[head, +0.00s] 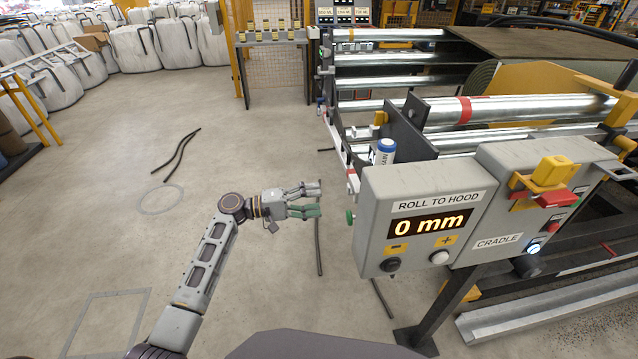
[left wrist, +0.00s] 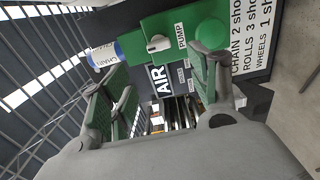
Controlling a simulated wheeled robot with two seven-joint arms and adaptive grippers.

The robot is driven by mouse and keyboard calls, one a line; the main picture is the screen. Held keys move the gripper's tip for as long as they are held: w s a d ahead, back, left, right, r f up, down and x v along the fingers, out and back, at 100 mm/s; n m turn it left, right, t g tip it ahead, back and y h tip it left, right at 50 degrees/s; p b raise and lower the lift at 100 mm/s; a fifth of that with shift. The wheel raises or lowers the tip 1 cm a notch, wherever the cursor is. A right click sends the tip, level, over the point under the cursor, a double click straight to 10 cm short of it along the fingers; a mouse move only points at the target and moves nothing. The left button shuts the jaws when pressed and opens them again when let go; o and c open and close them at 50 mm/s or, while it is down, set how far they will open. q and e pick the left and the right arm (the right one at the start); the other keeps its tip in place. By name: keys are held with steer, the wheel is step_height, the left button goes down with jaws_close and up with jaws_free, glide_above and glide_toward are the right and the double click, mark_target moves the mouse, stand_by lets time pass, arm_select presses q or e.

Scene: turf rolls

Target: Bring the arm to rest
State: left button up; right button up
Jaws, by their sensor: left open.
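My left arm (head: 207,265) reaches in from the lower left of the head view. Its left gripper (head: 314,199) is open and empty, held above the grey floor just left of the control box (head: 425,215). Its fingers with green pads point right, apart from the box. In the left wrist view the open fingers frame a green panel (left wrist: 185,38) with a pale knob and a "PUMP" label. Nothing is between the fingers. My right gripper is not in view.
The control box reads "ROLL TO HOOD 0 mm"; a cradle box (head: 530,195) with a red and yellow switch joins it. Behind are metal rollers (head: 520,108) and a blue-white can (head: 384,152). Dark strips (head: 177,155) lie on the floor. Open floor is to the left.

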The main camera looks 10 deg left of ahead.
arm_select(q)
steer(key=w+a+f+m+t+y, duration=0.1)
steer(key=w+a+f+y, duration=0.3)
steer(key=f, duration=0.3)
steer(key=w+a+f+m+t+y, duration=0.2)
steer(key=w+a+f+y, duration=0.15)
steer(key=f+y, duration=0.25)
steer(key=s+a+f+m+y, duration=0.1)
steer(key=s+a+f+y, duration=0.15)
steer(key=f, duration=0.25)
steer(key=s+a+f+m+y, duration=0.1)
steer(key=s+a+f+y, duration=0.15)
steer(key=f, duration=0.25)
steer(key=s+f+g, duration=0.2)
steer(key=s+f, duration=0.6)
steer(key=s, duration=0.4)
steer(key=s+d+f+g+y, duration=0.1)
steer(key=s+f+g, duration=0.1)
steer(key=s+f, duration=0.6)
steer(key=s+d+f+m+g+p, duration=0.1)
steer(key=s+f, duration=0.7)
steer(key=s, duration=0.8)
steer(key=shift+d+f+g+y, duration=0.15)
steer(key=shift+g+y, duration=0.25)
steer(key=shift+g, duration=0.3)
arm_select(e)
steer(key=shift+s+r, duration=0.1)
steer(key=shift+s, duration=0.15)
